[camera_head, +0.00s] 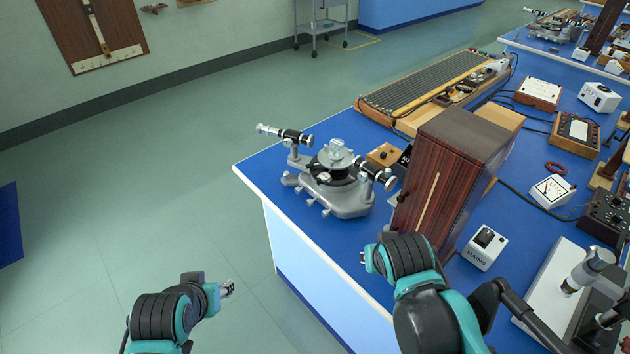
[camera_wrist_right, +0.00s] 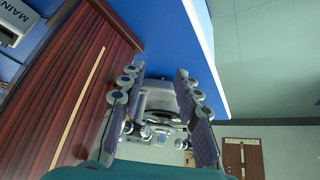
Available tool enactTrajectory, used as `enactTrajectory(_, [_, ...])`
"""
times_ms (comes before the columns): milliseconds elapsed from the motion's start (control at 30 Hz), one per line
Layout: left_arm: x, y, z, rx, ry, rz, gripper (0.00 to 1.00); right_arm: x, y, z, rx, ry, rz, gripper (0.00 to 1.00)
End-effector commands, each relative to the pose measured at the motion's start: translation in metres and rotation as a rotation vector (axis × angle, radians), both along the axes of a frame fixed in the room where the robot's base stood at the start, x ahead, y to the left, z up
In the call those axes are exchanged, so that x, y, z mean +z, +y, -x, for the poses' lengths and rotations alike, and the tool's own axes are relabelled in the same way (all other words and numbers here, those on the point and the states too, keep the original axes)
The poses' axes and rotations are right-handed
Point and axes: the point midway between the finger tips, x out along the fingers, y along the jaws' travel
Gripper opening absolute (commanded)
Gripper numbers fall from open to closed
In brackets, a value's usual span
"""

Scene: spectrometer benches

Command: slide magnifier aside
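I cannot pick out a magnifier for certain. A grey spectrometer (camera_head: 340,185) with a round table and two black-and-silver tubes stands near the bench's left corner. It also shows between my right fingers in the right wrist view (camera_wrist_right: 160,100), some way beyond them. My right gripper (camera_head: 366,259) is over the bench's front edge, in front of a dark wooden box (camera_head: 450,175). In the right wrist view its fingers (camera_wrist_right: 160,95) are apart with nothing between them. My left gripper (camera_head: 228,288) is over the floor, left of the bench, and its fingers are too small to judge.
The wooden box stands close beside my right gripper, also in the wrist view (camera_wrist_right: 70,85). A white MAINS box (camera_head: 484,248) and a silver-tubed instrument on a white base (camera_head: 560,290) are to the right.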

Motion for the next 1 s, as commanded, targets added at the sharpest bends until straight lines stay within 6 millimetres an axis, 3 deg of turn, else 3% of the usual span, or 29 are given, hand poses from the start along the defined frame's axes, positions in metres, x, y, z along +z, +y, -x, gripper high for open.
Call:
enactTrajectory(100, [0.013,0.000,0.000,0.000,0.000,0.000,0.41,0.019,0.007,-0.042,-0.081,0.021,0.054,0.33])
enactTrajectory(333, [0.031,0.000,0.000,0.000,0.000,0.000,0.41,0.031,0.033,-0.122,-0.284,-0.030,0.166,0.33])
enactTrajectory(600, [0.051,0.000,0.000,0.000,0.000,0.000,0.41,0.022,0.098,-0.203,-0.524,-0.251,0.258,0.33])
enactTrajectory(800, [0.062,0.000,0.000,0.000,0.000,0.000,0.41,0.005,0.149,-0.230,-0.658,-0.461,0.262,0.33])
enactTrajectory(1000, [0.065,0.000,0.000,0.000,0.000,0.000,0.41,-0.006,0.172,-0.236,-0.716,-0.574,0.245,0.33])
